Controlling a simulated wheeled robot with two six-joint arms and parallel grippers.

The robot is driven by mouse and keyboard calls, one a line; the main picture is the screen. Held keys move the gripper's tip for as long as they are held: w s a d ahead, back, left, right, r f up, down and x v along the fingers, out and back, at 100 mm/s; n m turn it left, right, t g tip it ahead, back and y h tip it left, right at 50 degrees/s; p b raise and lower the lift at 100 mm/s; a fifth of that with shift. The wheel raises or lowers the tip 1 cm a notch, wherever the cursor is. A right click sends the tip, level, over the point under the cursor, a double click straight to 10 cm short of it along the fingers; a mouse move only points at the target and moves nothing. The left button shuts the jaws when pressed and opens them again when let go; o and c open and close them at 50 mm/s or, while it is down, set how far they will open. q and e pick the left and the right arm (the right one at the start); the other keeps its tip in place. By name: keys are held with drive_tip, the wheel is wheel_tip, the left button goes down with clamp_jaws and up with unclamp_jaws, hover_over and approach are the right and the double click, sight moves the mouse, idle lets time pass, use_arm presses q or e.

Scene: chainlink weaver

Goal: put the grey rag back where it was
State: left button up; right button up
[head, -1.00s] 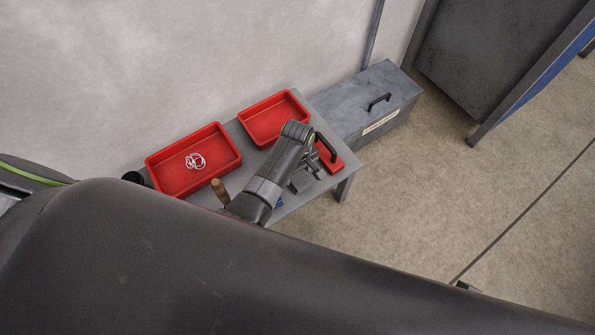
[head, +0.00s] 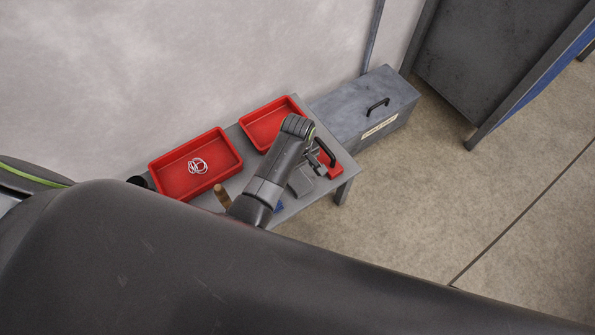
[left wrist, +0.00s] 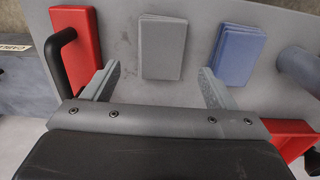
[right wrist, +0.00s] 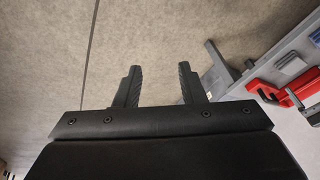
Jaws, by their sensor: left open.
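The grey rag (left wrist: 163,45) lies flat as a folded rectangle on the grey table, between a red block with a black handle (left wrist: 75,40) and folded blue rags (left wrist: 240,52). In the head view the grey rag (head: 301,184) shows just below my left gripper (head: 318,158). In the left wrist view the left gripper (left wrist: 160,80) is open, with nothing between its fingers. The rag lies past the fingertips, apart from them. My right gripper (right wrist: 158,72) is open and empty over bare floor, away from the table.
Two red trays stand at the back of the table; the left one (head: 165,180) holds some pale rings, the right one (head: 262,138) looks empty. A wooden handle (head: 221,194) stands near the front. A grey metal box (head: 350,105) is right of the table. The floor beyond is clear.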

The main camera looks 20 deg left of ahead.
sight(298, 179)
use_arm(q)
wheel_tip(298, 179, up, 7)
drive_tip(key=p, duration=0.2)
use_arm(e)
drive_tip(key=f, duration=0.1)
drive_tip(key=s+d+f+g, duration=0.1)
drive_tip(key=shift+s+f+h, duration=0.15)
drive_tip(key=shift+f+h, duration=0.15)
drive_tip(key=shift+f, duration=0.1)
